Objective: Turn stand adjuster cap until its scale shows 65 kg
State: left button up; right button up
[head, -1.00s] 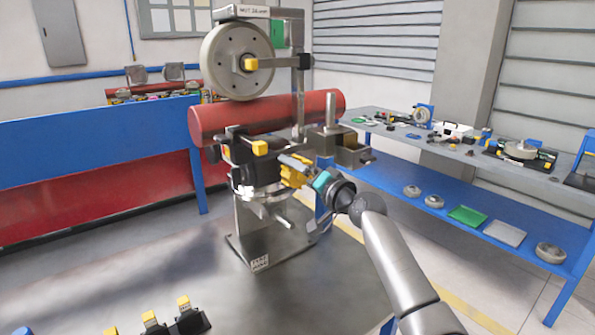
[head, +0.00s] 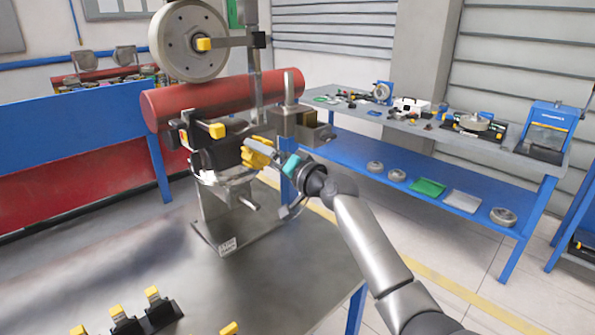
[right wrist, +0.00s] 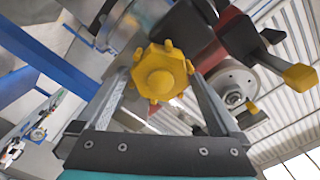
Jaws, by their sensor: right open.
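The stand adjuster cap appears to be the yellow lobed knob (head: 256,153) on the side of the grey metal stand (head: 226,215). The right wrist view shows the cap (right wrist: 160,76) face-on, with a round boss at its centre. My right gripper (head: 268,152) is at the cap. In the right wrist view its open fingers (right wrist: 160,80) lie to either side of the cap, with gaps showing; I cannot tell whether either touches. I cannot make out any scale or reading. My left gripper is not in view.
A red cylinder (head: 222,100) lies across the stand's top, with a grey wheel (head: 188,41) above it. A blue-framed bench (head: 400,170) with tools stands at the right. Black pieces with yellow tops (head: 152,308) sit on the grey surface at the front.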

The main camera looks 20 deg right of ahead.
jog(key=v, duration=1.2)
jog(key=shift+s, duration=0.35)
jog(key=shift+d, duration=0.1)
